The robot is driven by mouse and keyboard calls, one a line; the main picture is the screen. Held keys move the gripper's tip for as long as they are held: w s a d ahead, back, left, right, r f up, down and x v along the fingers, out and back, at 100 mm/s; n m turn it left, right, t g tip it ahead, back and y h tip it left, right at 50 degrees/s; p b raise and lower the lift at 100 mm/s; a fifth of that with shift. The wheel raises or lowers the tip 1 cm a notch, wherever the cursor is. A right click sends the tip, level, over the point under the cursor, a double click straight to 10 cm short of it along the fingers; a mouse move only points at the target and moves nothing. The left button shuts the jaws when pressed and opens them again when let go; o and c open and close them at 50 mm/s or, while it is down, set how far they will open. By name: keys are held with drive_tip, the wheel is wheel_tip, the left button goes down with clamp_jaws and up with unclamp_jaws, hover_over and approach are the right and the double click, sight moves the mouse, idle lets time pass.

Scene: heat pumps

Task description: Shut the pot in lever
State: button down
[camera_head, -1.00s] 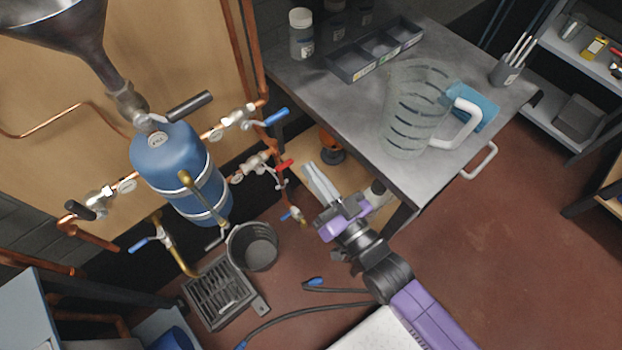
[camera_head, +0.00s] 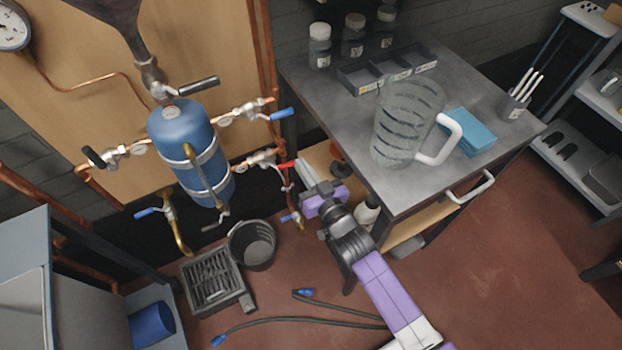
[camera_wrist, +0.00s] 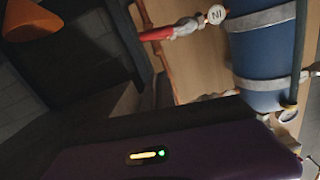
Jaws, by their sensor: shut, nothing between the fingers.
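The blue pot (camera_head: 183,135) with metal bands hangs at the wall board. A red lever (camera_head: 287,164) sits on the lower right valve, whose short pipe runs to the pot. In the wrist view the red lever (camera_wrist: 156,34) points left, roughly in line with its valve, beside a round tag (camera_wrist: 216,14) that seems to read "IN". My gripper (camera_head: 304,172) is shut and empty, just right of and below the red lever in the head view. Whether its fingertips touch the lever I cannot tell.
A blue-handled valve (camera_head: 275,115) sits above, and another blue handle (camera_head: 291,217) below. The workbench (camera_head: 400,195) with a glass jug (camera_head: 405,125) stands close right of my arm. A black bucket (camera_head: 252,246) and a drain grate (camera_head: 213,280) are on the floor.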

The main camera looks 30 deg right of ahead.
drive_tip(key=shift+w+a+f+b, duration=0.15)
drive_tip(key=shift+w+f+b, duration=0.5)
drive_tip(key=shift+w+f, duration=0.45)
drive_tip(key=shift+w+a+f+b, duration=0.1)
drive_tip(key=shift+w+f+b, duration=0.5)
drive_tip(key=shift+w+f, duration=0.4)
drive_tip(key=shift+f+m, duration=0.35)
drive_tip(key=shift+m, duration=0.15)
drive_tip(key=a+f+m+y+b, duration=0.1)
drive_tip(key=a+f+m+b, duration=0.4)
drive_tip(key=m, duration=1)
wheel_tip(320, 180, down, 2)
drive_tip(key=shift+f+t+b, duration=0.25)
drive_tip(key=shift+t+b, duration=0.05)
drive_tip(key=shift+b, duration=0.8)
drive_tip(key=shift+d, duration=0.1)
